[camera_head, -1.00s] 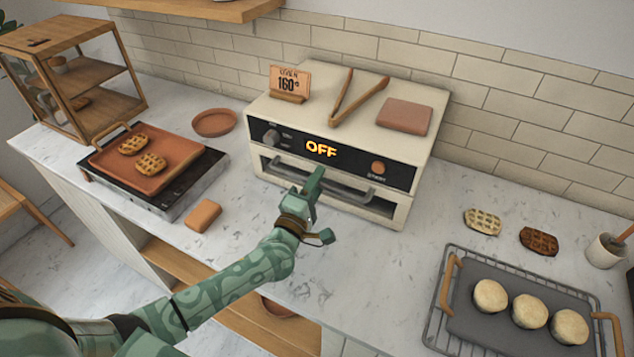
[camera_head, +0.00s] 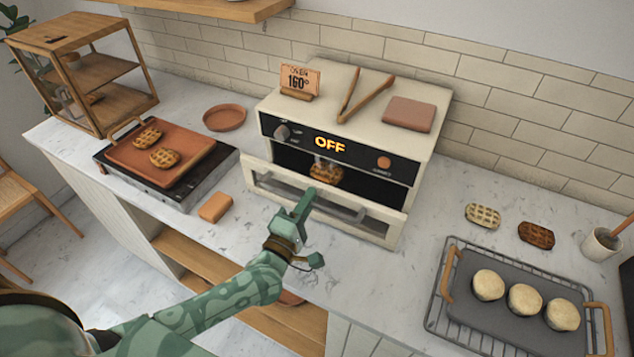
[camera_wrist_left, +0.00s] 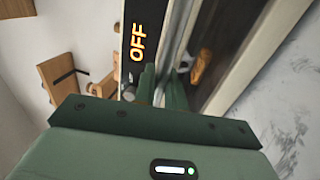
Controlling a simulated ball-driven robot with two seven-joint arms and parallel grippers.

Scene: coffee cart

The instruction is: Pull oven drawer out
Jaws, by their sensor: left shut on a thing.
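The cream oven (camera_head: 345,110) stands on the counter with its panel reading OFF. Its drawer (camera_head: 375,222) is partly pulled out, leaving a gap below the panel. A browned waffle (camera_head: 326,173) shows inside through the gap. My left gripper (camera_head: 306,195) is shut on the drawer handle (camera_head: 340,209), in front of the oven. In the left wrist view the fingers (camera_wrist_left: 160,88) close around the metal bar beside the OFF panel. The waffle also shows there (camera_wrist_left: 202,66). My right gripper is not in view.
A griddle with an orange tray (camera_head: 160,150) and waffles is at left, beside a wooden shelf case (camera_head: 85,65). An orange block (camera_head: 215,207) lies left of the drawer. A rack with a grey tray (camera_head: 470,318) holding pale rounds is at right. Tongs (camera_head: 365,97) lie on the oven.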

